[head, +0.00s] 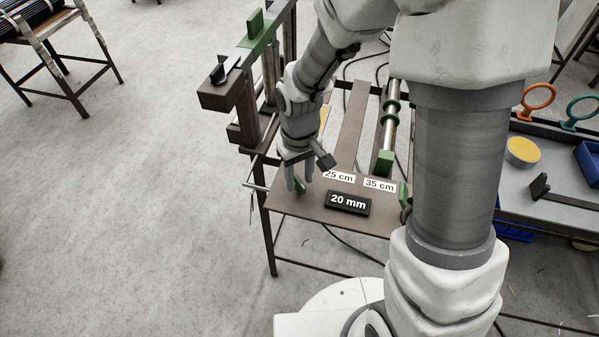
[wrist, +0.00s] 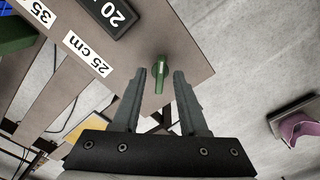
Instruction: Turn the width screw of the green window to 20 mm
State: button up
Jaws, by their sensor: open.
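A small green knob (wrist: 159,75) stands up from the brown table plate (wrist: 190,40) near its edge. In the wrist view it shows between the tips of my gripper (wrist: 160,73), which is open, with a gap on each side. In the head view my gripper (head: 297,182) points down over the plate's left part, and the green knob (head: 300,187) shows beside the fingers. I cannot tell how far the fingertips are above the plate. A black display (head: 348,202) on the plate reads "20 mm"; part of it shows in the wrist view (wrist: 108,14). The window opening itself is not clearly visible.
Labels "25 cm" (head: 339,176) and "35 cm" (head: 380,185) lie on the plate. A green block (head: 384,163) with a metal rod stands behind. A brown post with a green piece (head: 258,30) rises at the left. The floor (head: 130,200) left is clear.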

aim_at(300, 181)
notch_tip(300, 181, up, 17)
jog(key=shift+r+p, duration=0.2)
jog(key=shift+p, duration=0.25)
jog(key=s+d+r+m+t, duration=0.5)
jog(key=s+d+r, duration=0.1)
jog(key=s+d, duration=0.5)
jog(key=shift+s+r+t, duration=0.25)
jog(key=shift+s+t, duration=0.05)
jog(key=shift+s, duration=0.35)
